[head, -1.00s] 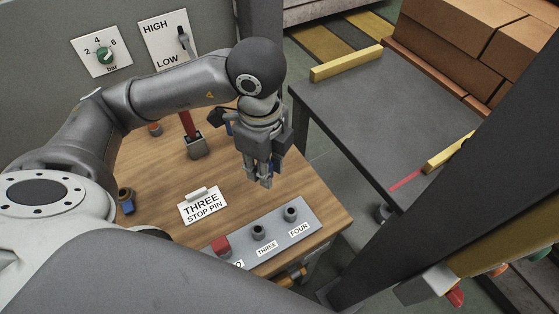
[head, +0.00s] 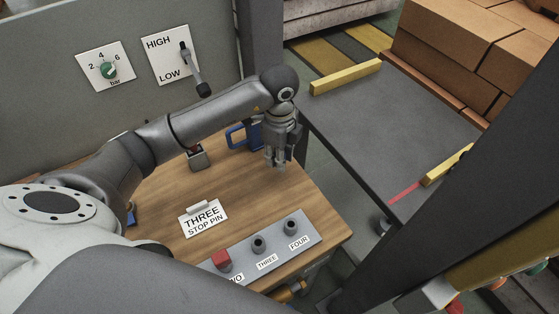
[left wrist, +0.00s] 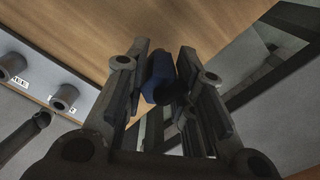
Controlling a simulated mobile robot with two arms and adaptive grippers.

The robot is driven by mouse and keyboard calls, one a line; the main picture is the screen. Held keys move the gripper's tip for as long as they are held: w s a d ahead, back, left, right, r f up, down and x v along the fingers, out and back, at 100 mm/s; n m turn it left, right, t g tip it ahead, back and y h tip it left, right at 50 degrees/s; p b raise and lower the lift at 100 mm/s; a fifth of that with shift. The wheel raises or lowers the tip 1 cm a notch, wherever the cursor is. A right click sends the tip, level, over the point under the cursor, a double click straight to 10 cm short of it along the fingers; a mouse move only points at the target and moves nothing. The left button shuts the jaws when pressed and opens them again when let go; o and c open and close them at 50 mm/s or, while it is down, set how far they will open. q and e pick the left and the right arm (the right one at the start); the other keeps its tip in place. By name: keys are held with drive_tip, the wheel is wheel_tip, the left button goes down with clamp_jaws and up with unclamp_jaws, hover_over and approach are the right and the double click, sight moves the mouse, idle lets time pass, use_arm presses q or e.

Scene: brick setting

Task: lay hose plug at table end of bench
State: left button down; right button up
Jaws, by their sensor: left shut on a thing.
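My left gripper (head: 274,160) points down over the right part of the wooden bench top (head: 240,180), near the end beside the dark table (head: 405,105). It is shut on a dark blue piece (left wrist: 158,78), likely the hose plug, which shows between the fingers in the left wrist view. The head view hides most of this piece behind the fingers. I cannot tell whether it touches the bench. My right gripper is not in view.
The THREE STOP PIN sign (head: 203,218) and a grey socket strip (head: 275,240) with a red plug (head: 221,260) lie nearer. A gap separates bench and dark table. Bare wood lies in front of the gripper.

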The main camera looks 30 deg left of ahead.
use_arm(q)
wheel_tip(320, 180, down, 2)
drive_tip(key=shift+f+p, duration=0.15)
drive_tip(key=shift+p, duration=0.4)
drive_tip(key=shift+f, duration=0.3)
drive_tip(key=shift+f, duration=0.2)
drive_tip(key=c, duration=1.2)
unclamp_jaws()
